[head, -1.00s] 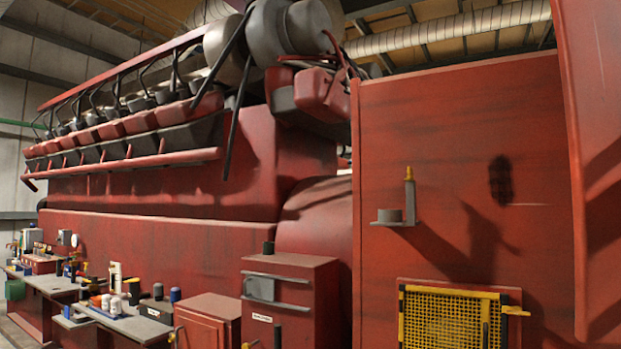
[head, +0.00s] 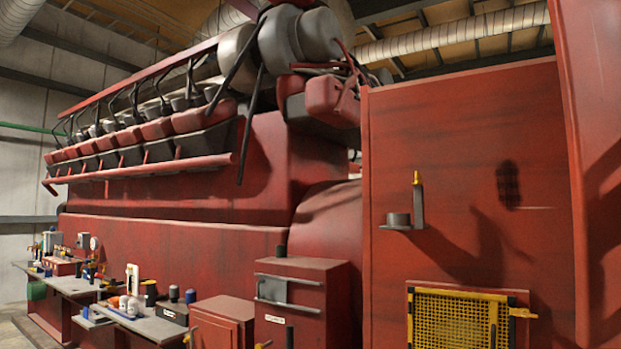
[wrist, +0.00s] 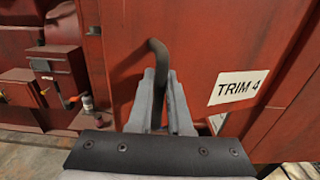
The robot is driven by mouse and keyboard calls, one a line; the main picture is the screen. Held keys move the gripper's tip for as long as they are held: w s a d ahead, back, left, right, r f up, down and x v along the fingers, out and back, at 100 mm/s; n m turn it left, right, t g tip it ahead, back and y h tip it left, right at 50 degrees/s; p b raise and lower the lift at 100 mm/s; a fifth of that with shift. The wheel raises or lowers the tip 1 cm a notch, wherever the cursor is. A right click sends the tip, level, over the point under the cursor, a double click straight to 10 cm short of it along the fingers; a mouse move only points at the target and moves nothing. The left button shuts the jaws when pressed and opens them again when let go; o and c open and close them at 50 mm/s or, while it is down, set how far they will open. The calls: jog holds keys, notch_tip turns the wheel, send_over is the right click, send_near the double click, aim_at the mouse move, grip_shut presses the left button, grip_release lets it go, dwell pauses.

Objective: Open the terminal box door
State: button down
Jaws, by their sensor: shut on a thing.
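In the wrist view my gripper (wrist: 161,80) has its two grey fingers closed on a dark, bent handle (wrist: 157,52). The handle stands in front of a red panel (wrist: 195,45) with a white label (wrist: 237,88) reading "TRIM 4". I cannot tell from the label whether this panel is the terminal box door. The lower part of the handle is hidden between the fingers. My gripper does not show in the head view. There, a small red cabinet (head: 222,320) and a taller red cabinet (head: 325,300) with bar handles stand at the lower middle.
A yellow mesh guard (head: 448,318) and a small shelf (head: 398,222) are on the red wall at right. Benches with several bottles and tools (head: 125,310) run along the engine at left. In the wrist view a red box (wrist: 55,70) stands at left.

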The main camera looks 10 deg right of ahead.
jog(key=c, duration=0.8)
grip_release()
jog(key=shift+c, duration=0.2)
jog(key=shift+r, duration=0.1)
jog(key=shift+r, duration=0.35)
jog(key=s+d+r+p, duration=0.2)
jog(key=s+r, duration=0.8)
jog(key=s, duration=0.1)
jog(key=shift+s+d+p, duration=0.2)
jog(key=shift+s+p, duration=0.05)
jog(key=shift+p, duration=0.05)
jog(key=shift+s, duration=0.1)
